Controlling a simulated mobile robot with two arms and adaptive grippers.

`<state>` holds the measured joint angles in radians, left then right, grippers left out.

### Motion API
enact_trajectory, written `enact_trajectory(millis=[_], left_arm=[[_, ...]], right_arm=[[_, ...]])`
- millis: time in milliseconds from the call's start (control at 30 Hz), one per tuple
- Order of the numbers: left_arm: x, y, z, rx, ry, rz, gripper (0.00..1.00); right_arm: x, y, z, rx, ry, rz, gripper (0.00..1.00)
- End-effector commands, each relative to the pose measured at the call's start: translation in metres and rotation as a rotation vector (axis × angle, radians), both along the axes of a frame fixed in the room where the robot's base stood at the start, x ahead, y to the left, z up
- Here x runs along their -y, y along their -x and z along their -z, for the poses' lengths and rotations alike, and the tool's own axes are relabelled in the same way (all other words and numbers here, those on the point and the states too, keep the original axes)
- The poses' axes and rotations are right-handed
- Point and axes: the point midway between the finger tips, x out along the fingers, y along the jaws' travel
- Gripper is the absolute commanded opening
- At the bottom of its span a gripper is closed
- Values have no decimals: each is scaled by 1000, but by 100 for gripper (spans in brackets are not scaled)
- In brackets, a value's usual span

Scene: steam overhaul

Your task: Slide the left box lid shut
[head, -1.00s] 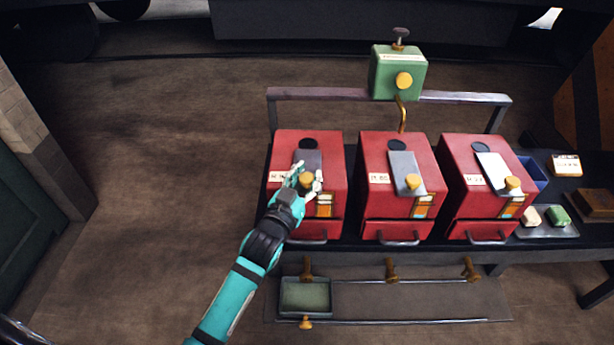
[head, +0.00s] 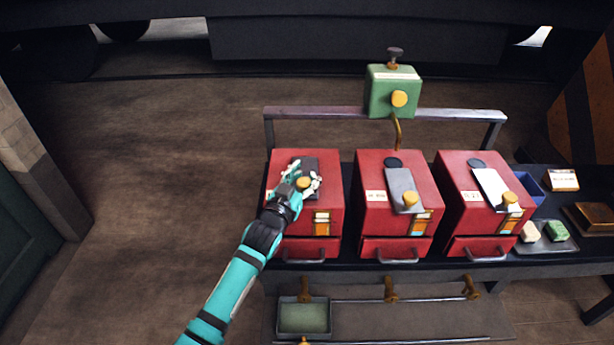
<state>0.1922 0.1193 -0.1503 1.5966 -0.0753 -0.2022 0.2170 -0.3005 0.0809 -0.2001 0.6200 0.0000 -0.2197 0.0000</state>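The left red box (head: 331,205) stands on the dark bench. Its lid is a dark grey plate (head: 309,164) with a yellow knob (head: 304,184). The lid lies near the back of the box top, over the place of the round dark hole, which I cannot clearly see. My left gripper (head: 307,174) is at the lid, its pale fingers on either side of the knob. I cannot tell whether they press on it. My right gripper is not in view.
Two similar red boxes, the middle (head: 370,175) and right (head: 453,175), have grey lids and yellow knobs nearer the front, with their holes partly uncovered. A rail (head: 330,112) runs behind, with a green box (head: 392,91) above. A tray (head: 304,318) sits low in front.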

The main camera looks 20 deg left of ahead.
Motion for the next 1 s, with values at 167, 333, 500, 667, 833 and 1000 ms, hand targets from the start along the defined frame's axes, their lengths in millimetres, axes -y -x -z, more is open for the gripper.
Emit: enact_trajectory(millis=[167, 333, 500, 667, 833, 1000], left_arm=[[-2, 0, 1, -2, -2, -3, 56], [-1, 0, 1, -2, 0, -1, 56], [0, 5, 2, -2, 1, 0, 56], [-3, 28, 2, -4, 0, 0, 56], [-9, 65, 3, -5, -1, -3, 56], [-15, 97, 2, -4, -3, -6, 56]], right_arm=[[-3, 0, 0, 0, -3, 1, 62], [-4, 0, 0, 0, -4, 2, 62], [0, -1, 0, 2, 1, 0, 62], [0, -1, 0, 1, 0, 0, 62], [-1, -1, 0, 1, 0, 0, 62], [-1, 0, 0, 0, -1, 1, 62]])
